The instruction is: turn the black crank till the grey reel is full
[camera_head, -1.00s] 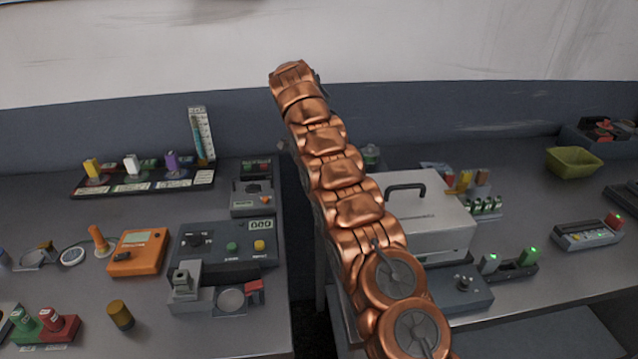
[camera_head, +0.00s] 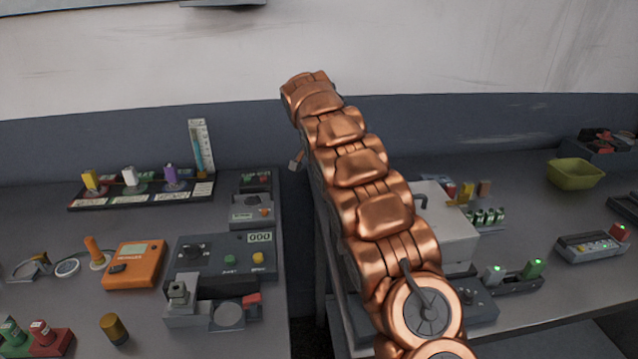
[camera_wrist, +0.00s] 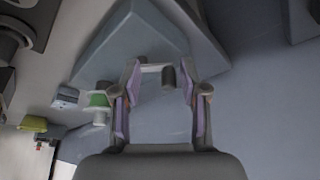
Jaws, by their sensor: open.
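In the wrist view my gripper (camera_wrist: 160,82) is open, its two purple-lined fingers apart. A short dark cylinder on a pale bar, which looks like the black crank (camera_wrist: 169,77), shows between the fingertips; I cannot tell whether either finger touches it. Behind it is a large grey angular body (camera_wrist: 135,40). A green and white spool-like piece (camera_wrist: 98,100) shows left of the fingers. I cannot make out the grey reel for certain. In the head view my copper arm hides this area and most of my gripper.
In the head view a pale box (camera_head: 450,225) stands right of my arm, partly hidden. An orange meter (camera_head: 135,265) and a dark panel with a display (camera_head: 225,255) lie on the left bench. A yellow-green bin (camera_head: 575,174) stands at the right. A gap separates the benches.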

